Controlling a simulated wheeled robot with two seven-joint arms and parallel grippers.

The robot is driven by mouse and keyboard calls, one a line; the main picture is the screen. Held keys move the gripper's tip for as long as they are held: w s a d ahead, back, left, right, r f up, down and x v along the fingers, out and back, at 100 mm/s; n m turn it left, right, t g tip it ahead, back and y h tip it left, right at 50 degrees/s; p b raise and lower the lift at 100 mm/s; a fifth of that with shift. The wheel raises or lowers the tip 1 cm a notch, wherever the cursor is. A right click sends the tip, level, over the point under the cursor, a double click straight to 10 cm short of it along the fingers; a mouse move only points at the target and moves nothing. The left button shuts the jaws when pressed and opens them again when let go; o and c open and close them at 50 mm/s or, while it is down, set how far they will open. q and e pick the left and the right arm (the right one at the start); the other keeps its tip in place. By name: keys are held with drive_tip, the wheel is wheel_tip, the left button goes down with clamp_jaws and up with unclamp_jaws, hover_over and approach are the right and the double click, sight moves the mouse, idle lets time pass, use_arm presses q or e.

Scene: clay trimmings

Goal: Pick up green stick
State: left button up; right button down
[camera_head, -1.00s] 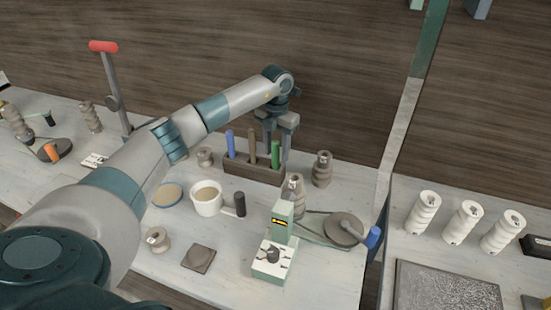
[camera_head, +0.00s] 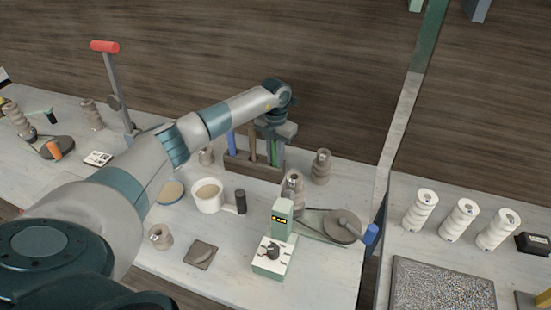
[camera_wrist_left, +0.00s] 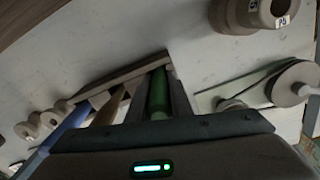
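The green stick (camera_head: 274,154) stands upright in a brown wooden holder (camera_head: 238,164), beside a blue stick (camera_head: 231,145) and a brown stick (camera_head: 252,142). My left gripper (camera_head: 274,160) is lowered over the green stick, with one finger on each side of it. The left wrist view shows the green stick (camera_wrist_left: 158,92) between the dark fingers. The fingers look open around it, with narrow gaps; contact is not clear. The gripper hides the stick's top in the head view. My right gripper is not in view.
Stacked clay pieces (camera_head: 321,167) stand close right of the holder. White spools (camera_head: 459,218) stand on the right table. The wall is behind.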

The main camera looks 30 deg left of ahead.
use_arm(q)
drive_tip(key=shift+r, duration=0.15)
clamp_jaws()
drive_tip(key=shift+r+b, duration=0.3)
wheel_tip(320, 180, up, 8)
drive_tip(key=b, duration=0.3)
drive_tip(key=shift+r, duration=0.1)
drive_tip(key=shift+r+b, duration=0.3)
drive_tip(key=shift+r, duration=0.2)
drive_tip(key=shift+s, duration=0.1)
